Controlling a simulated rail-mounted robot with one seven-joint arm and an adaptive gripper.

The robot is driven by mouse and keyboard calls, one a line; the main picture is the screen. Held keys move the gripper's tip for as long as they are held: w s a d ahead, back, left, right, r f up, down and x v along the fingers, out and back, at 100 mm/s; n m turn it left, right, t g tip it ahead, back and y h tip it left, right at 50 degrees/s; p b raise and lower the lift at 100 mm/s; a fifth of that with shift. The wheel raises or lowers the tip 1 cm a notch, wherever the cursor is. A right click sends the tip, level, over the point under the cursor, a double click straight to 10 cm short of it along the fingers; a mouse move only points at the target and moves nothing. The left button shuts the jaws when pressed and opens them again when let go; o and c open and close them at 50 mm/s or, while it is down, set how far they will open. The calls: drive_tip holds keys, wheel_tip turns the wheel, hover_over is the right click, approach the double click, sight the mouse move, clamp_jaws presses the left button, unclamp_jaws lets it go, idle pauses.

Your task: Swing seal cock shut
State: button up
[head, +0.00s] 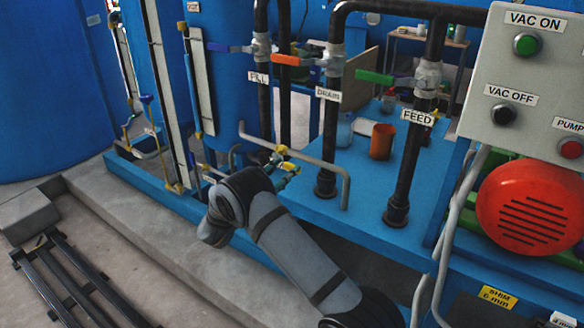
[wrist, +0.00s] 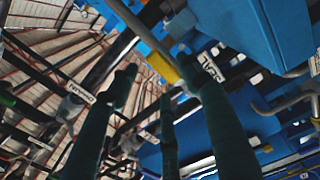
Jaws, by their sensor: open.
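The seal cock shows in the wrist view as a tan bar with a yellow end (wrist: 163,67), next to a white SEAL label (wrist: 210,68). My gripper (wrist: 158,78) has its dark green fingers spread open. In the picture the yellow end lies between the fingertips; I cannot tell whether any finger touches it. In the head view my gripper (head: 284,172) shows as small teal fingers beyond my grey arm, beside the bent grey pipe. I cannot make out the seal cock there for certain.
Black pipes carry FILL (head: 258,76), DRAIN (head: 328,94) and FEED (head: 417,117) labels with coloured levers above. A bent grey pipe (head: 345,175) stands close to my gripper. An orange cup (head: 382,141) is on the blue deck. The control panel (head: 520,75) is at right.

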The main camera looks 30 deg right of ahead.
sight(291, 167)
drive_tip(key=shift+x, duration=2.3)
drive_tip(key=c, duration=1.1)
clamp_jaws()
